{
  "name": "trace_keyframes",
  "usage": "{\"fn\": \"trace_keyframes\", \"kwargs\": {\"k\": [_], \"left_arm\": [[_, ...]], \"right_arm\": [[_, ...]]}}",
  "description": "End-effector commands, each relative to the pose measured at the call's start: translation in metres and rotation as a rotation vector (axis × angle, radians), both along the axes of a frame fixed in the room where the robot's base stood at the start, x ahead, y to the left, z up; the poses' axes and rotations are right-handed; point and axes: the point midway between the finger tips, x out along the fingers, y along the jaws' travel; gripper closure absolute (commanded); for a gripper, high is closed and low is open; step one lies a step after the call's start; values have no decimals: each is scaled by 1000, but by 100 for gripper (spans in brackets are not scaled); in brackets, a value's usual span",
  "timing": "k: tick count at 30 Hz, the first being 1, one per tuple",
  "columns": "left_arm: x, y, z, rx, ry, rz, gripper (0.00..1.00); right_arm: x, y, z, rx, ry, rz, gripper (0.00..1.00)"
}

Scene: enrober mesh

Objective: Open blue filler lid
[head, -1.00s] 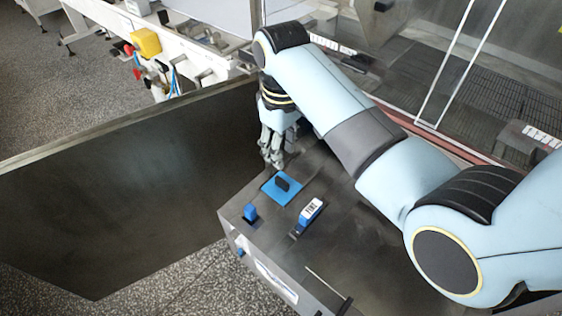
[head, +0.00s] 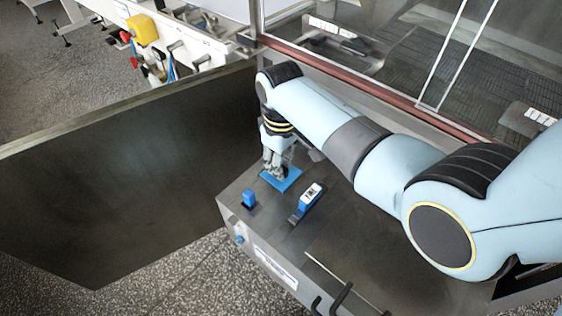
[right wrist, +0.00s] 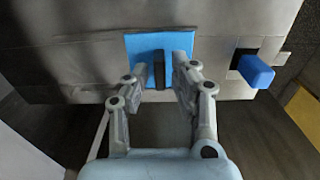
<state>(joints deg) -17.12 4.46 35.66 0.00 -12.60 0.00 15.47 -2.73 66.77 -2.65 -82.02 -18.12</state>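The blue filler lid (head: 288,181) is a flat blue square on top of the grey metal machine. Its black upright handle is covered by my right gripper (head: 273,170) in the head view. In the right wrist view the lid (right wrist: 140,42) lies flat beyond the fingers, and its black handle (right wrist: 159,72) shows between the two fingers of the right gripper (right wrist: 156,66). The fingers are apart, with gaps on both sides of the handle; contact is not visible. My left gripper is not in view.
A blue knob (head: 249,198) and a blue-and-white switch unit (head: 308,200) stand close to the lid. The wrist view also shows a blue block (right wrist: 257,70) right of the lid. A large dark panel (head: 130,180) stands to the left. Clear screens rise at the back.

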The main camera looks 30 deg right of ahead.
Motion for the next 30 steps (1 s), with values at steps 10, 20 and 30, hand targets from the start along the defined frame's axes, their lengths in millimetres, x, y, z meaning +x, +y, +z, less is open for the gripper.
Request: {"fn": "trace_keyframes", "kwargs": {"k": [10,20,30], "left_arm": [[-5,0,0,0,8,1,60],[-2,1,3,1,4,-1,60],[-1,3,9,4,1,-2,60]], "right_arm": [[0,0,0,0,0,0,100],[4,-12,1,-4,1,1,100],[20,-56,1,-1,-1,0,100]]}}
